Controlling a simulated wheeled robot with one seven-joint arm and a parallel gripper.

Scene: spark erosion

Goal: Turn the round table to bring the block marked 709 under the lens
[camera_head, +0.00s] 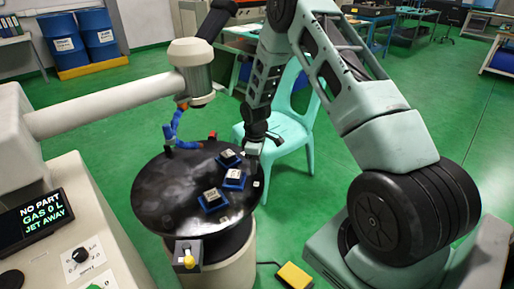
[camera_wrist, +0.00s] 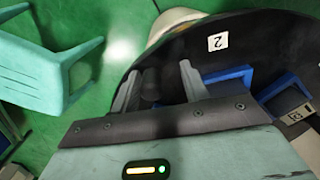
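The round black table (camera_head: 165,185) carries blocks in blue holders on its right side: a far block (camera_head: 228,158), a middle block (camera_head: 235,177) and a near block (camera_head: 212,197). Their markings are too small to read, so I cannot tell which is 709. The lens head (camera_head: 196,85) hangs from a thick pale arm above the table's far side. My gripper (camera_head: 258,145) is at the table's right rim. In the wrist view my gripper (camera_wrist: 160,85) has its fingers apart, with a dark rounded shape between them; contact is unclear.
A screen (camera_head: 32,218) reads "NO PART, GAS 0 L, JET AWAY". A blue jointed hose (camera_head: 172,127) stands at the far rim. A yellow knob (camera_head: 188,262) is at the front. A turquoise chair (camera_head: 290,125) stands behind the table. A yellow pedal (camera_head: 294,275) lies on the floor.

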